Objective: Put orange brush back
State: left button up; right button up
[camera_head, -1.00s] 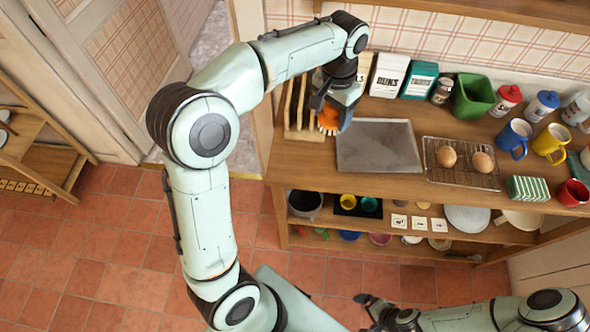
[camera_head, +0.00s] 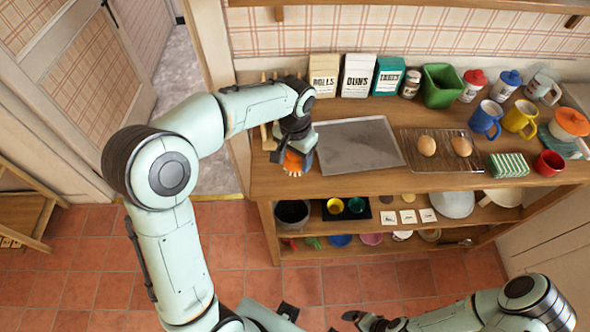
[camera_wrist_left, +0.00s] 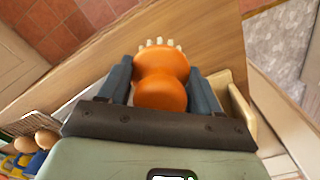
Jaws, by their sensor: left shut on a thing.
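The orange brush (camera_head: 293,161) is in my left gripper (camera_head: 294,155), over the left end of the wooden counter near its front edge. The left wrist view shows the brush's round orange body (camera_wrist_left: 160,80) between the two blue-grey fingers of my left gripper (camera_wrist_left: 161,84), with pale bristles at its far side. A wooden slatted rack (camera_head: 267,137) stands at the counter's left end, partly hidden by my left arm. Whether the brush touches the counter is unclear. My right gripper (camera_head: 365,320) is low at the bottom edge, away from the counter; its jaws are unclear.
A grey baking tray (camera_head: 357,146) lies just right of the brush. Canisters (camera_head: 357,75) line the back. A shelf below holds bowls and dishes.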

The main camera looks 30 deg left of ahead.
pick_arm(q)
jog(key=shift+f, duration=2.9)
pick_arm(e)
jog(key=shift+s+f, duration=0.2)
jog(key=shift+f, duration=0.15)
pick_arm(q)
jog(key=shift+f+b, duration=0.1)
jog(key=shift+b, duration=0.2)
jog(key=o, duration=0.7)
jog(key=shift+f, duration=0.1)
jog(key=o, duration=0.4)
pick_arm(e)
jog(key=shift+s+f, duration=0.1)
pick_arm(q)
jog(key=shift+r, duration=0.25)
notch_tip(320, 180, up, 12)
jog(key=shift+p, duration=0.8)
pick_arm(e)
jog(key=shift+w+r, duration=0.75)
jog(key=shift+r, duration=0.3)
